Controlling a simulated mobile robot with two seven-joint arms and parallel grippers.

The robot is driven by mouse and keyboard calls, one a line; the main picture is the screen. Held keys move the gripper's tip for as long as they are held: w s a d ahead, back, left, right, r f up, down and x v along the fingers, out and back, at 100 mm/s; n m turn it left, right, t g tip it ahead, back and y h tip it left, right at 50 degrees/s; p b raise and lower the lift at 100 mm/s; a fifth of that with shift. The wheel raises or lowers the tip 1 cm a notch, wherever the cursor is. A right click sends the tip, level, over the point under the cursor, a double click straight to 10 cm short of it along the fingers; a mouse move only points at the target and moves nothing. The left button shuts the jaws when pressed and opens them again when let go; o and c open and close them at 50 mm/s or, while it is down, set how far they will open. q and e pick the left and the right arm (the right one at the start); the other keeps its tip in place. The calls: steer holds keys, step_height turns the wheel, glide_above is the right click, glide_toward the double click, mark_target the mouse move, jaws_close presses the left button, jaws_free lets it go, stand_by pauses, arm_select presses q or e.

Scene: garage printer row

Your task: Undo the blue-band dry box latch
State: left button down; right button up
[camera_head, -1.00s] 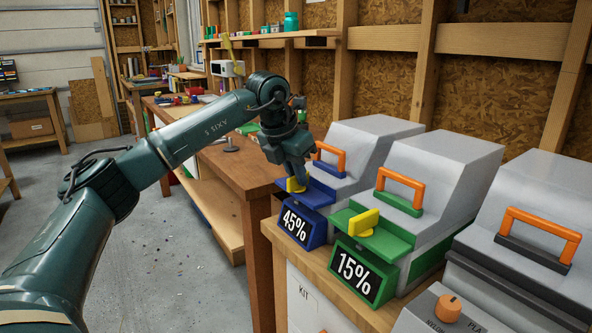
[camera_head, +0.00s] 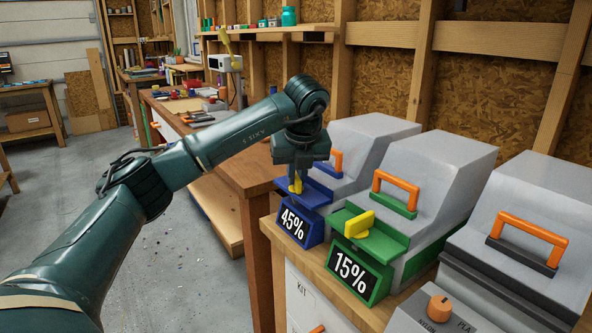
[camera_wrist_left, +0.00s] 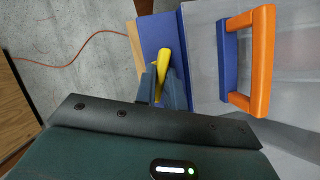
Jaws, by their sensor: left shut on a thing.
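The blue-band dry box (camera_head: 369,146) is a grey box with a blue front ledge, an orange handle and a dark panel reading 45%. Its yellow latch (camera_head: 297,184) stands on the blue ledge. My left gripper (camera_head: 295,178) comes down over the ledge and is shut on the latch. In the left wrist view the latch (camera_wrist_left: 162,62) sticks out from between the fingers (camera_wrist_left: 161,88), above the blue ledge (camera_wrist_left: 157,32). The part of the latch between the fingers is hidden. My right gripper is in neither view.
Right beside it stands a green-band dry box (camera_head: 435,163) with its own yellow latch (camera_head: 358,224) and a 15% panel. Another grey box with a dark band (camera_head: 538,210) is at the far right. The orange handle (camera_wrist_left: 258,62) of the blue-band box is close to my gripper.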

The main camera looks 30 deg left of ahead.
arm_select(q)
steer(key=shift+w+d+n+g+y+p, duration=0.1)
steer(key=shift+n+g+y+p, duration=0.2)
steer(key=shift+n, duration=0.8)
steer(key=shift+n+g+y+p, duration=0.1)
steer(key=shift+n+g+p, duration=0.3)
steer(key=shift+n, duration=0.7)
steer(key=c, duration=1.5)
jaws_free()
steer(key=p+v, duration=0.2)
steer(key=v, duration=1.1)
steer(key=shift+w+d+p, duration=0.1)
steer(key=shift+p, duration=0.3)
